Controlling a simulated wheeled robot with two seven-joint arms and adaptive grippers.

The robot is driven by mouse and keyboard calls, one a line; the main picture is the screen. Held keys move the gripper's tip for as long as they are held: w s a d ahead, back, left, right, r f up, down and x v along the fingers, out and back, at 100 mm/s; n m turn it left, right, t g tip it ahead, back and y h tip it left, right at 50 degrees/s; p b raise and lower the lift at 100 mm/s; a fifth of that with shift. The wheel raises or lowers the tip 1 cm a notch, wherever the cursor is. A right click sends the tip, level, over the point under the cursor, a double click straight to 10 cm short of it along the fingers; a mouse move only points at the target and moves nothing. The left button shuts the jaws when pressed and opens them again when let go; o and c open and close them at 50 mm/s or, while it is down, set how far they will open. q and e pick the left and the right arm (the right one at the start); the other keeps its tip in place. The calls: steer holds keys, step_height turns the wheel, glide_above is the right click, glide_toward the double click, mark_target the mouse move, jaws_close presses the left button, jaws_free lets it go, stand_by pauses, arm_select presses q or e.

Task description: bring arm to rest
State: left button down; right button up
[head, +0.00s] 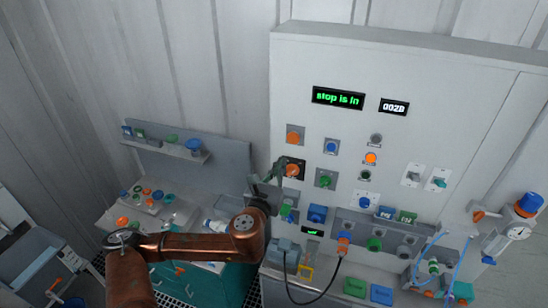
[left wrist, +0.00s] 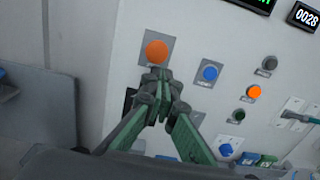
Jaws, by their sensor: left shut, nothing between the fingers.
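My left arm (head: 190,246), copper-coloured, reaches in from the lower left to the control panel (head: 440,100). My left gripper (head: 277,170) has green and dark grey fingers and is shut and empty. In the head view it is beside the orange knob (head: 292,170) on a black plate. In the left wrist view the shut fingertips (left wrist: 157,84) show just below an orange button (left wrist: 156,50) on a grey plate; I cannot tell whether they touch anything. The fingers largely hide the black plate there. My right gripper is not in view.
The panel's display (head: 338,97) reads "stop is in", and a smaller one (head: 394,106) reads 0028. Several buttons and switches surround the gripper. A grey bench (head: 230,155) with small coloured parts stands left. A gauge (head: 518,232) and tubing are right. Open room lies before the upper wall.

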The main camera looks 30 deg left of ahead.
arm_select(q)
steer(key=shift+s+a+f, duration=0.15)
steer(key=shift+s, duration=0.5)
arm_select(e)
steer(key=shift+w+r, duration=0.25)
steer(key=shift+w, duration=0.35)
